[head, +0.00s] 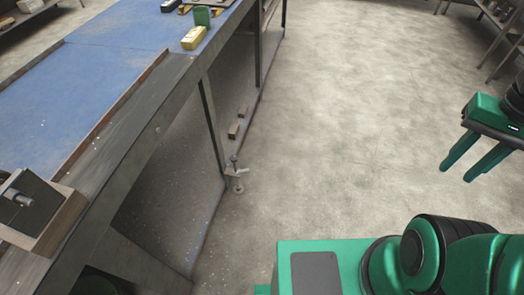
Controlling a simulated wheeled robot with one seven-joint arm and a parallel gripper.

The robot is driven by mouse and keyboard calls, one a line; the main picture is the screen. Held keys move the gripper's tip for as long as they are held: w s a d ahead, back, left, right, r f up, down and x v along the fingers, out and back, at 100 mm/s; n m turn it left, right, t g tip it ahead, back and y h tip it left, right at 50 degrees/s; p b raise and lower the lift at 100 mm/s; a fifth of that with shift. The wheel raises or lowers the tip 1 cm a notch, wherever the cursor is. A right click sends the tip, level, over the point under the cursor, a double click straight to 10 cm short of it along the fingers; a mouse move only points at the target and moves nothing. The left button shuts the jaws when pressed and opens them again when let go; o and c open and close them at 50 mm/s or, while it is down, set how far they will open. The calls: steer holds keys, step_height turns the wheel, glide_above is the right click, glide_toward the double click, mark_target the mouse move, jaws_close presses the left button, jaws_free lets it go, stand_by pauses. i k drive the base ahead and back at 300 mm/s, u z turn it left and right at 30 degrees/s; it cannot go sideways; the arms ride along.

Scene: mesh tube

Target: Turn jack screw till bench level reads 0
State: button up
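The bench (130,125) runs along the left, with a blue top and a dark wood edge. A small metal jack screw (236,168) stands upright on the floor at the bench's leg, with a round foot and a short bar near its top. A small yellow block (193,38) on the far part of the bench may be the level; no reading can be made out. My gripper (458,172) is at the right edge, well apart from the jack screw. Its two green fingers are spread and hold nothing.
A green cylinder (202,16) stands beside the yellow block. A wooden vise-like block (38,212) sits at the bench's near left. Small brown blocks (234,131) lie by the lower rail. The concrete floor (340,120) between bench and gripper is clear. Shelving (500,30) stands at the far right.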

mark_target(234, 158)
steer(key=z, duration=0.1)
steer(key=k, duration=1.2)
steer(key=u, duration=0.35)
steer(key=i, duration=1.5)
steer(key=z, duration=0.05)
